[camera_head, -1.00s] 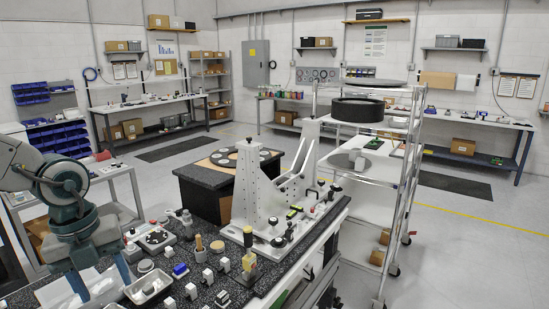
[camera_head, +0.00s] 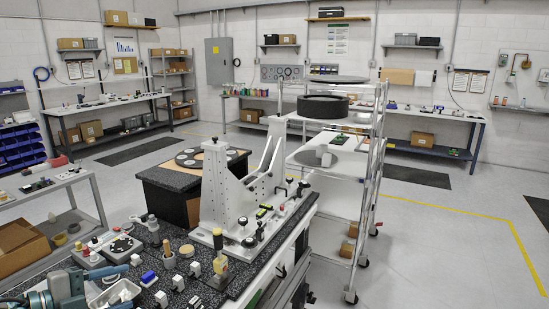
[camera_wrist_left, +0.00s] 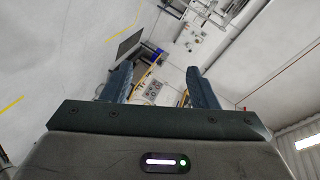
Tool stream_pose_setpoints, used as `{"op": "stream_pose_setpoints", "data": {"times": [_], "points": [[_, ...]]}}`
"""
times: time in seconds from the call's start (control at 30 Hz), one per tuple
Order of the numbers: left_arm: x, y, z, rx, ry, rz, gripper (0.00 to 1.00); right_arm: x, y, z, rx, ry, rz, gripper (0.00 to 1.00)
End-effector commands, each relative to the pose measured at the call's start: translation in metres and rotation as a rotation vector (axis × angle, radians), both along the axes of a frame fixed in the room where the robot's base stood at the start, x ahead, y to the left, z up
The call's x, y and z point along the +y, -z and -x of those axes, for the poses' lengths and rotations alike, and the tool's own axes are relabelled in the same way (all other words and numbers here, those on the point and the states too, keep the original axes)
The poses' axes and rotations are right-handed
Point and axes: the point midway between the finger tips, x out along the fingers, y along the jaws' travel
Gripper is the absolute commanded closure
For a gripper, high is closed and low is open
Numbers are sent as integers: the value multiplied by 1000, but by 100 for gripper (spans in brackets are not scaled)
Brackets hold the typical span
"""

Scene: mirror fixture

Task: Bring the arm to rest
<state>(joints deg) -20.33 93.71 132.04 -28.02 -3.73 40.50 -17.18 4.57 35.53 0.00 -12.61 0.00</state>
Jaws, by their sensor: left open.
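My left gripper (camera_head: 122,287) is low in the bottom left corner of the head view, with blue-grey fingers pointing right. It is beside the small metal tray (camera_head: 115,295) at the near end of the dark speckled bench; whether it touches anything there I cannot tell. In the left wrist view my left gripper (camera_wrist_left: 160,80) has its two fingers wide apart with nothing held between them. That view looks across the room at floor, wall and distant benches. My right gripper is not in view.
A white mirror fixture (camera_head: 215,190) stands on the speckled bench, with small tools and parts around it. A round dark disc (camera_head: 200,158) lies on a black table behind. A wire shelf cart (camera_head: 365,190) stands right of the bench. Open floor (camera_head: 440,260) lies further right.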

Motion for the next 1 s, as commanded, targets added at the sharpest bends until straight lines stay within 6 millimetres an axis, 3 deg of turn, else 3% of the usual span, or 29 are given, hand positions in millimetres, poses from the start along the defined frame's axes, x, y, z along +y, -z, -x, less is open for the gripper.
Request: {"op": "stream_pose_setpoints", "data": {"times": [0.33, 0.6, 0.77, 1.0], "points": [[50, 56, 3, -5, -535, 301, 46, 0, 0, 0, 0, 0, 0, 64], [76, 134, 44, 177, -948, 420, 46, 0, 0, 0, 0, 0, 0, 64], [72, 186, 84, 363, -1158, 452, 46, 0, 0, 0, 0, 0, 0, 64], [34, 250, 153, 705, -1368, 466, 46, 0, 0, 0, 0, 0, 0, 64]]}}
